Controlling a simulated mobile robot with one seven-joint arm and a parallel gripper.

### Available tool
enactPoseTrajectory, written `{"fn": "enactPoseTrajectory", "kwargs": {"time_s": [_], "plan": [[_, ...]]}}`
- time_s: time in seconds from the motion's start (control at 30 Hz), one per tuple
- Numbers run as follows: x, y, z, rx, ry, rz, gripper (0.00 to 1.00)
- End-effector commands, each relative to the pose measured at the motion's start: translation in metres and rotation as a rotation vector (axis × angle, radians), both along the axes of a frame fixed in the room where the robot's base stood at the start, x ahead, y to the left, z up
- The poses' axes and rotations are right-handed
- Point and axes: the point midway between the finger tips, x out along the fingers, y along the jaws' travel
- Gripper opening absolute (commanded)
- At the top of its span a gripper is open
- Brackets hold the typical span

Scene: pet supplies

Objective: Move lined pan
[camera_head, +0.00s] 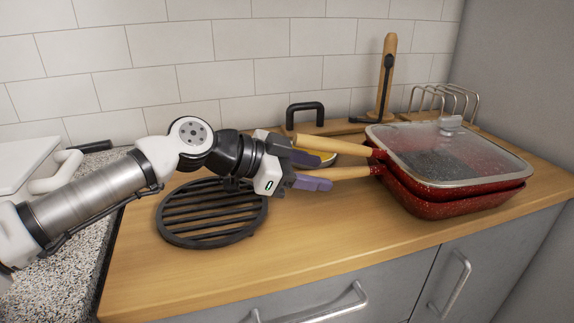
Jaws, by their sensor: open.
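Two red speckled square pans are stacked at the right of the wooden counter: an upper pan (500,187) and a lower pan (440,207). A glass lid (460,155) with a grey knob covers the upper one. I cannot tell which of them is the lined pan. An upper wooden handle (350,147) and a lower wooden handle (345,173) point left. My gripper (320,171) is open at the handles, its purple-grey fingers pointing right. The lower handle appears to lie between the fingers; contact is unclear.
A round black barred grate (212,213) lies below my arm. Behind are a wooden board with a black handle (304,112), a wooden upright holder (386,75) and a wire rack (447,100). The front middle of the counter (330,235) is clear.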

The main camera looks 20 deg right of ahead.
Motion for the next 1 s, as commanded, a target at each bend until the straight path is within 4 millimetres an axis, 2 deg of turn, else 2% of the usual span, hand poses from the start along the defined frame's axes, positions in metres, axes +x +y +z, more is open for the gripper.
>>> {"fn": "enactPoseTrajectory", "kwargs": {"time_s": [0.13, 0.47, 0.83, 1.0], "plan": [[0.0, -0.01, -0.0043, 0.001, 0.0, -0.001, 0.47], [0.0002, -0.0121, -0.005, 0.001, 0.0, 0.0, 0.47], [0.0002, -0.0119, -0.0049, 0.0, 0.0, 0.0, 0.0], [0.0002, -0.0118, -0.0048, 0.0, 0.0, 0.0, 0.0]]}}
